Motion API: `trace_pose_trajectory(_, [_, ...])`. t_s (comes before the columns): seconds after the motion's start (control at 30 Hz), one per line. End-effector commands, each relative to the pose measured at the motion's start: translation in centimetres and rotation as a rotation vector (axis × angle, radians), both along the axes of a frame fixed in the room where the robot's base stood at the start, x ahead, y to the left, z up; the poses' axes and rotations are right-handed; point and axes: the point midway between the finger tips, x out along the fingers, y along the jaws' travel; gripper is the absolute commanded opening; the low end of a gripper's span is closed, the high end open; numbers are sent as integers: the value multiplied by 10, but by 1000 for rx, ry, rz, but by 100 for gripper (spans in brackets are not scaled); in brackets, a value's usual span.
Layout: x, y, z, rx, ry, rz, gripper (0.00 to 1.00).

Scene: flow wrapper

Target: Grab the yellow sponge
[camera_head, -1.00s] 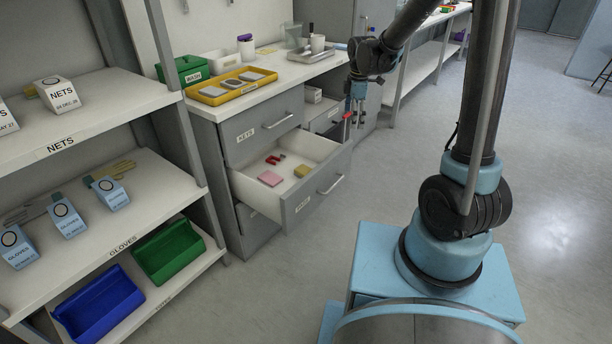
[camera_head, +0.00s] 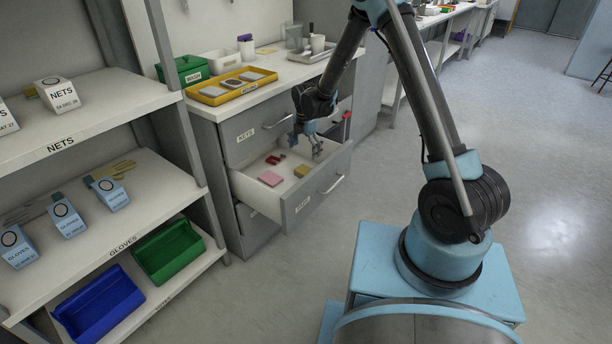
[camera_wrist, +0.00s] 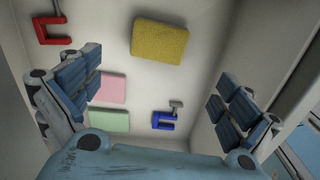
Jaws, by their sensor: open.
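The yellow sponge (camera_head: 301,171) lies in the open drawer (camera_head: 240,186), near its front right part. In the wrist view the yellow sponge (camera_wrist: 159,41) lies flat on the pale drawer floor, beyond the fingers and between their lines. My gripper (camera_head: 305,150) is over the back right of the drawer, above and behind the sponge. The wrist view shows my gripper (camera_wrist: 158,100) open, fingers wide apart, with nothing between them. The sponge is in full view there and apart from the fingers.
The drawer also holds a pink sponge (camera_wrist: 107,87), a green sponge (camera_wrist: 108,122), a red clamp (camera_wrist: 52,29) and a blue clamp (camera_wrist: 164,120). The drawer walls stand close around my gripper. A yellow tray (camera_head: 205,99) is on the counter above.

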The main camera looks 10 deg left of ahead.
Motion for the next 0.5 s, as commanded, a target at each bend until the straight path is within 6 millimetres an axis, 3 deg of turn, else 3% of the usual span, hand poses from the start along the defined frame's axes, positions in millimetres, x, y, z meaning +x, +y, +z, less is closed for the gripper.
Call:
trace_pose_trajectory(0.3, [1, 0, -44, 0, 0, -1, 98])
trace_pose_trajectory(0.5, [1, 0, -60, 0, 0, -2, 98])
